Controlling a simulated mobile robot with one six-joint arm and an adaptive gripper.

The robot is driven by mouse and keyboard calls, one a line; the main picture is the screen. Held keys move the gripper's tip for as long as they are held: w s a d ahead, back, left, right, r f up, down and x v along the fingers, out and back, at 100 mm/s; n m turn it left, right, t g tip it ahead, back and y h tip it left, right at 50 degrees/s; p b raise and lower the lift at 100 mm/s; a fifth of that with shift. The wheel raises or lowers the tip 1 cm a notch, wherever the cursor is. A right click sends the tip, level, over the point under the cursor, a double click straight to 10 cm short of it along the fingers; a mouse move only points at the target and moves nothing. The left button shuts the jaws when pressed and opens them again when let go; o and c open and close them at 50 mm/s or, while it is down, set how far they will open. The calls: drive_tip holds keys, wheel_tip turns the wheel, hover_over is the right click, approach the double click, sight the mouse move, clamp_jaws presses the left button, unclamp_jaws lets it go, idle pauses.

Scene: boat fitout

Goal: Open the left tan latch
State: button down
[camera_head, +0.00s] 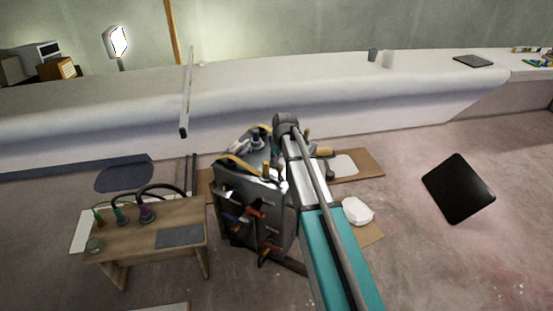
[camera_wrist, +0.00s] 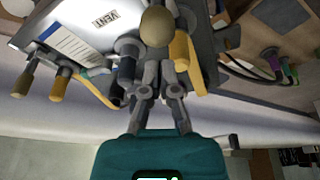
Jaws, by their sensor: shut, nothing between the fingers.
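In the wrist view a grey panel (camera_wrist: 118,48) carries a plate marked VENT and several tan parts on dark fittings. A tan round knob (camera_wrist: 156,26) is just beyond my fingertips. A tan bar (camera_wrist: 181,52) stands close at the right of my fingers; I cannot tell whether they touch. Two tan handles (camera_wrist: 59,86) hang at the left, beside a thin yellow strip (camera_wrist: 99,92). I cannot tell which tan part is the left latch. My gripper (camera_wrist: 159,68) is shut and holds nothing. In the head view tan parts (camera_head: 265,170) show on the unit; my arm hides some of it.
A dark tool caddy (camera_head: 232,198) with several tools stands by my arm. A wooden bench (camera_head: 150,225) with hoses is at the left. A long white counter (camera_head: 240,85) runs behind. A black panel (camera_head: 458,188) is at the right, with clear floor around it.

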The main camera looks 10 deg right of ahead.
drive_tip(key=shift+b+x, duration=0.95)
drive_tip(key=shift+x, duration=0.4)
drive_tip(key=shift+s+a, duration=0.15)
